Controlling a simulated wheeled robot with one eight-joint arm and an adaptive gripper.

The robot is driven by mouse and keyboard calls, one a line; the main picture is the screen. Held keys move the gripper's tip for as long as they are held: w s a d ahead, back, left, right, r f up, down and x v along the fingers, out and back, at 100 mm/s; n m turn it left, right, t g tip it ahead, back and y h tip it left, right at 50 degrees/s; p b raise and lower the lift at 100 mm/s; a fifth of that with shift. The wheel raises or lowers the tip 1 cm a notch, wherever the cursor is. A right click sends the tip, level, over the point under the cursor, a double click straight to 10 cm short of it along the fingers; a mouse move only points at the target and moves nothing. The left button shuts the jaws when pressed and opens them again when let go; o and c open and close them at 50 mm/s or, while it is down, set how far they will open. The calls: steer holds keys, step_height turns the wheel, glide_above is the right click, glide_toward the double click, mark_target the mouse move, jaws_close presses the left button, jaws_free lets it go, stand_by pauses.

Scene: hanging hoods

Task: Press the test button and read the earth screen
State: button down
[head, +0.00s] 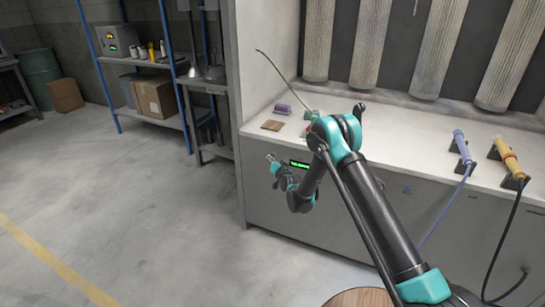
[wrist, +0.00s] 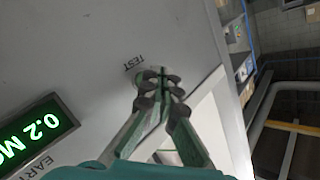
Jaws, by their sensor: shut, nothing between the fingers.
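My gripper (wrist: 160,82) is shut and empty, its fingertips together at the cabinet's front panel beside the printed TEST label (wrist: 133,62). The test button is largely hidden behind the fingertips, and I cannot tell whether it is pressed in. The earth screen (wrist: 38,132) is lit green at the lower left of the wrist view and reads "0.2 M", with the rest cut off by the picture edge. A partly covered label starting "EART" is below it. In the head view, my gripper (head: 271,158) is left of the small lit screen (head: 299,164).
The white bench top (head: 400,135) above the panel carries a blue tool (head: 461,146) and a yellow tool (head: 506,154) on stands, with hanging cables. A shelf rack (head: 150,65) is at the left. The floor left of the cabinet is clear.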

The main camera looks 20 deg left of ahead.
steer(key=shift+s, duration=0.1)
steer(key=s, duration=0.5)
steer(key=shift+a, duration=0.15)
stand_by(0.4)
stand_by(0.6)
